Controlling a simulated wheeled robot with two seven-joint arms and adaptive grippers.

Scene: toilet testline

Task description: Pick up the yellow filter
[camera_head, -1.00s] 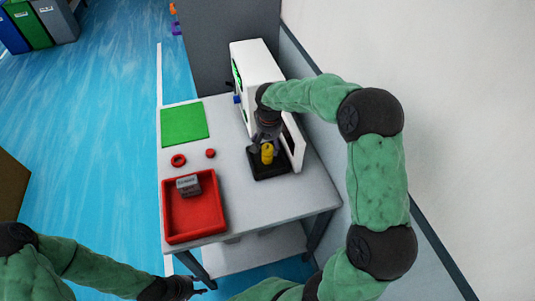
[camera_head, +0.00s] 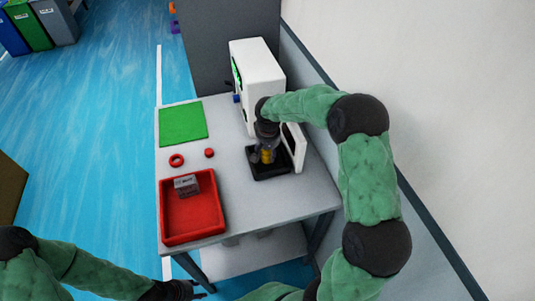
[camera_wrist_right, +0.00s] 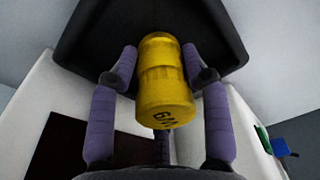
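The yellow filter (camera_head: 266,156) stands in a black tray (camera_head: 271,173) on the table. It also shows in the right wrist view (camera_wrist_right: 164,85), with dark marking on its near end. My right gripper (camera_head: 263,154) has come down over it from above. In the right wrist view the right gripper's purple fingers (camera_wrist_right: 160,62) lie on both sides of the filter, very close to it; I see no clear grip on it. My left gripper (camera_head: 190,290) is low at the picture's bottom edge, away from the filter, and its fingers are too small to read.
A white machine (camera_head: 262,75) with an open door (camera_head: 294,147) stands beside the black tray. A red bin (camera_head: 193,222) holds a grey boxy part (camera_head: 186,186). A red ring (camera_head: 176,160), a small red piece (camera_head: 209,153) and a green mat (camera_head: 183,123) lie on the left of the table.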

